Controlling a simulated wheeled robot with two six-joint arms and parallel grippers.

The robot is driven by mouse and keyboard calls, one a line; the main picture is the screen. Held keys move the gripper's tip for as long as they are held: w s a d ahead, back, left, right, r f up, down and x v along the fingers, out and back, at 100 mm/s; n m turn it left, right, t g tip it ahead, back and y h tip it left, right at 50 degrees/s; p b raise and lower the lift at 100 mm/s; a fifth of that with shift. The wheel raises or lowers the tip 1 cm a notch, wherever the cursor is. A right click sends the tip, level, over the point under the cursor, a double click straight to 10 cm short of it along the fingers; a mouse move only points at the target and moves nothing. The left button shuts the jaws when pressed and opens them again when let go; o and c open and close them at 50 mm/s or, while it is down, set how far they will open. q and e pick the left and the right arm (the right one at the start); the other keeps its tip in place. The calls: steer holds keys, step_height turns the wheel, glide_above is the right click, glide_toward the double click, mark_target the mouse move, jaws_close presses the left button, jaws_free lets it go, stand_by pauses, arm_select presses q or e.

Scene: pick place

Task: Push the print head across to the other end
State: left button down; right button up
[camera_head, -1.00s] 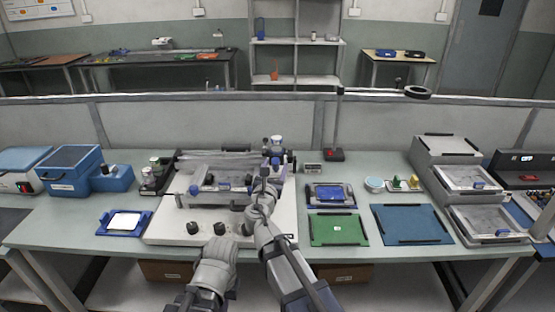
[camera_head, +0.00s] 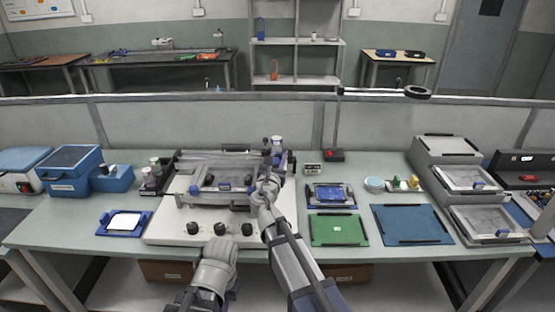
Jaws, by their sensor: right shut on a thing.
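The screen printer (camera_head: 165,232) stands on the bench left of centre, with a white base and black knobs along its front. Its print head (camera_head: 278,146), grey with a blue-topped part, is at the right end of the machine. My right gripper (camera_head: 268,172) reaches to the head's near side and is shut on it; the arm hides the exact contact. My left gripper (camera_head: 219,248) is low in front of the printer's base, apart from the head. Its fingers cannot be made out.
Left of the printer lie a blue tray with a white sheet (camera_head: 124,222) and blue boxes (camera_head: 70,170). Right of it are a green mat (camera_head: 338,230), a blue framed screen (camera_head: 330,193) and a blue mat (camera_head: 411,224). Stacked grey trays (camera_head: 446,148) stand at the far right.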

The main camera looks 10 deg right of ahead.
jaws_close()
stand_by(0.8)
